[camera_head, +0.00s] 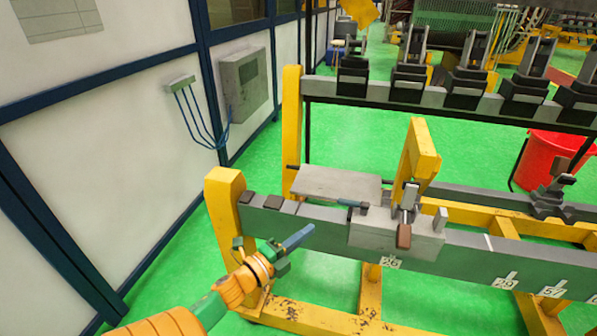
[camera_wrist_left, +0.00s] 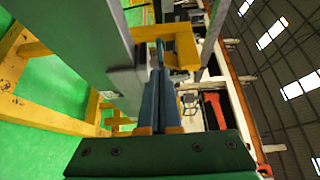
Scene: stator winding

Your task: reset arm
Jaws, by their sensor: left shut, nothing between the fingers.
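My left gripper (camera_head: 297,238) comes in from the lower left in the head view, on an orange-wrapped arm. Its blue fingers are shut with nothing between them. They are in front of the grey beam (camera_head: 330,232) of the yellow frame, left of the grey clamp block (camera_head: 395,235). In the left wrist view the two blue fingers (camera_wrist_left: 160,95) lie side by side, pointing toward a yellow bracket (camera_wrist_left: 180,45). I cannot tell whether the fingertips touch the beam. My right gripper is not in view.
A yellow post (camera_head: 225,215) stands at the beam's left end. A yellow bracket (camera_head: 422,155) rises behind the clamp block. A rear rail (camera_head: 420,100) carries several black clamps. A red bin (camera_head: 545,160) stands at the right. Green floor (camera_head: 165,262) is open between the white wall and the frame.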

